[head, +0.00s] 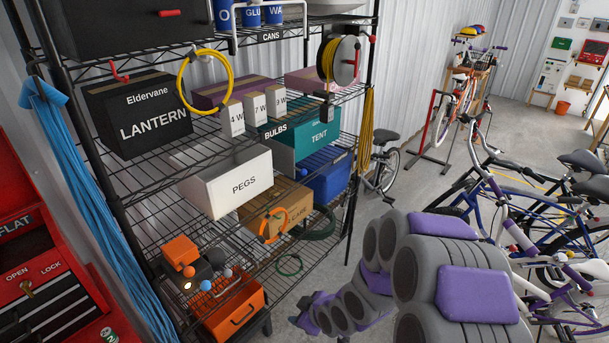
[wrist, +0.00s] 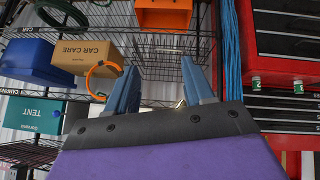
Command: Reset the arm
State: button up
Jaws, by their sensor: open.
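My arm (head: 390,270), grey with purple pads, reaches across the lower middle of the head view, in front of the wire shelving. Its far end, with purple parts, is low beside the shelf. In the wrist view my gripper (wrist: 159,66) shows two blue-grey fingers spread apart with nothing between them. I cannot make out the fingers clearly in the head view.
Black wire shelving (head: 120,225) holds boxes, including PEGS (head: 240,187) and CAR CARE (wrist: 85,58). An orange toolbox (head: 232,308) sits low. A red tool chest (head: 50,270) stands left. Bicycles (head: 500,215) crowd the right. Some floor (head: 415,185) between shelf and bicycles is clear.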

jog(key=s+d+r+m+g+h+b, duration=0.3)
jog(key=s+d+r+m+h+b, duration=0.3)
jog(key=s+d, duration=0.65)
jog(key=s+d+r+m+g+b, duration=0.1)
jog(key=s+r+m+g+b, duration=0.1)
jog(key=s, duration=0.7)
jog(key=s+d+r+m+g+b, duration=0.1)
jog(key=s+r+m+g, duration=0.1)
jog(key=s, duration=0.8)
notch_tip(320, 180, up, 2)
jog(key=shift+d+r+m+g+y+b, duration=0.2)
jog(key=shift+m+g+y+b, duration=0.15)
jog(key=shift+m, duration=0.55)
